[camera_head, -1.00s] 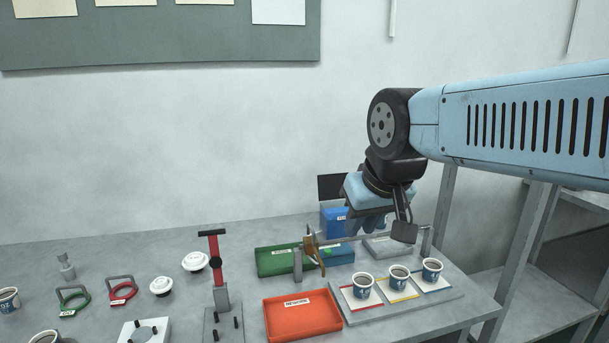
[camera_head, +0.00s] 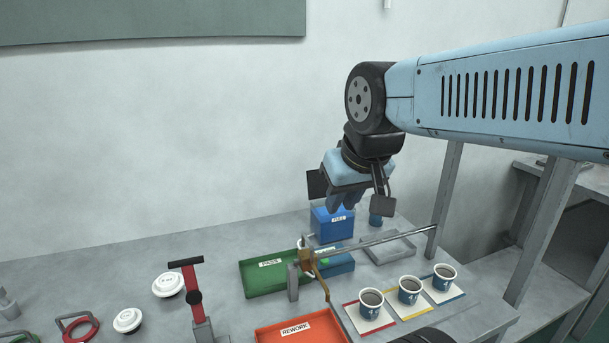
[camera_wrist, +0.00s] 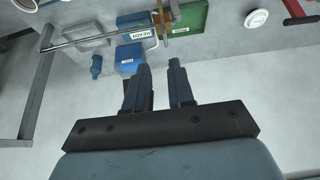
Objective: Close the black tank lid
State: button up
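The blue tank (camera_head: 333,224) with a white label stands at the back of the table. Its black lid (camera_head: 317,187) stands raised at the tank's back left, so the tank is open. My gripper (camera_head: 343,203) is above the tank, just right of the lid, and partly overlaps it in the head view. In the wrist view, my gripper (camera_wrist: 160,66) has its two fingers spread with nothing seen between them. The tank (camera_wrist: 128,58) shows beyond the left finger there.
A metal rail (camera_head: 375,242) with a brown lever (camera_head: 315,272) crosses in front of the tank. A small blue bottle (camera_head: 376,219) stands to its right. A green tray (camera_head: 270,278), a blue tray (camera_head: 338,264), a grey tray (camera_head: 390,247) and filled cups (camera_head: 410,288) are nearer.

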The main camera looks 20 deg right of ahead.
jog(key=n+g+h, duration=0.8)
jog(key=n+h, duration=0.4)
jog(key=n, duration=0.2)
send_near(315, 174)
jog(key=s+d, duration=0.2)
jog(key=s, duration=0.6)
jog(key=w+a+f+n+t+h, duration=0.2)
jog(key=w+a+f+n+h, duration=0.4)
jog(key=w, duration=0.4)
jog(key=shift+m, duration=0.7)
jog(key=d, duration=1.4)
jog(key=shift+w+d+f, duration=0.1)
jog(key=shift+d+f, duration=0.1)
jog(key=shift+f, duration=0.1)
grip_shut()
